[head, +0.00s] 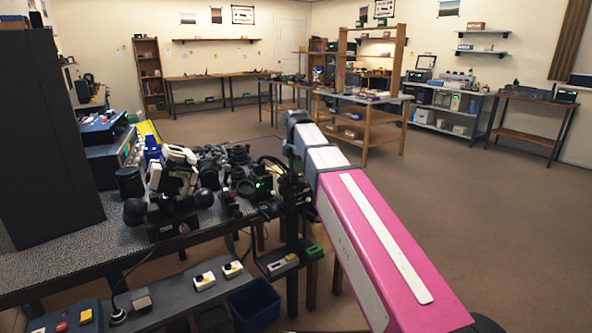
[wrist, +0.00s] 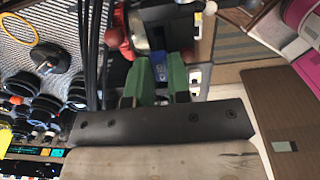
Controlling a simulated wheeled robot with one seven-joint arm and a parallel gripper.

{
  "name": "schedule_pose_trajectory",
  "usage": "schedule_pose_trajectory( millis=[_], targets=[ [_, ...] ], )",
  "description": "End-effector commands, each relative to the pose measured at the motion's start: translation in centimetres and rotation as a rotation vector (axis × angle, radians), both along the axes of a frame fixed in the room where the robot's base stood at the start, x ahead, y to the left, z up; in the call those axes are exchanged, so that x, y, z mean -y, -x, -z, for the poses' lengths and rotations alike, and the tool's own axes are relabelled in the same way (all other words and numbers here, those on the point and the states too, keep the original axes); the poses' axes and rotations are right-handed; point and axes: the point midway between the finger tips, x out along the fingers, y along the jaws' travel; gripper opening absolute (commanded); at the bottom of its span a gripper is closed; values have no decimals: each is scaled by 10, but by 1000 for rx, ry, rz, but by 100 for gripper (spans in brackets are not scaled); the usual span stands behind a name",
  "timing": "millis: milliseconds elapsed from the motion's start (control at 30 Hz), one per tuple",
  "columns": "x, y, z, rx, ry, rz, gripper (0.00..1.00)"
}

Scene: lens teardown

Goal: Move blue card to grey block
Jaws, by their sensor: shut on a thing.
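In the wrist view my gripper (wrist: 157,78) has two green fingers, closed on a small blue piece (wrist: 158,66), which I take to be the blue card. Only part of it shows between the fingers; the rest is hidden. In the head view my pink and white arm reaches toward the right end of the cluttered bench, and its gripper is hard to make out among the dark parts. I cannot pick out the grey block with certainty in either view.
The bench (head: 70,250) holds crowded black lenses and camera gear. A dark blue bin (head: 254,304) sits below at the front. In the wrist view, black cables (wrist: 88,45) run close left of the fingers, and a yellow ring (wrist: 20,29) lies on the mesh surface. Open floor lies right.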

Motion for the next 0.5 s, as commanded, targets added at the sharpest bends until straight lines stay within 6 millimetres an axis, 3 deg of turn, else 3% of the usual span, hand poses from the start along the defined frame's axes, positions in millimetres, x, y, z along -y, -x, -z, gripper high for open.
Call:
schedule_pose_trajectory(
  millis=[500],
  targets=[
    [0,0,-18,1,-1,0,0]
  ],
)
